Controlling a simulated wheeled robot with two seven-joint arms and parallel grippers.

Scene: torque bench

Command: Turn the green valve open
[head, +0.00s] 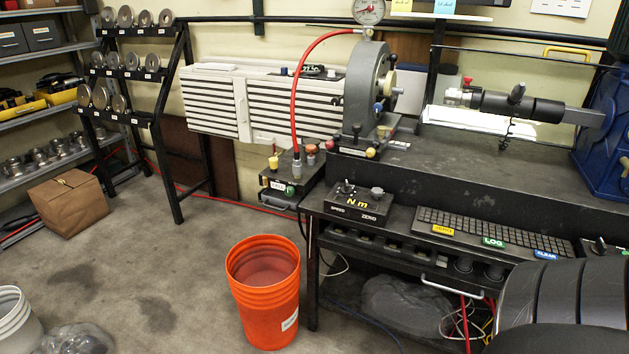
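A small round green part (291,190) shows on the front of a dark box (270,190) at the left end of the bench, beside a small white label. It may be the green valve, but it is too small to tell its shape or whether it is open. Yellow and red knobs (310,149) stand on top of the box, and a red hose (296,105) rises from it. Neither of my grippers is in view. A black rounded link of my own right arm appears to fill the lower right corner.
The black bench (440,185) carries a grey round machine (362,90), a control box (357,202) and a keyboard (490,232). An orange bucket (264,310) stands on the floor below the dark box. A paper bag (70,205) sits farther left; floor between is clear.

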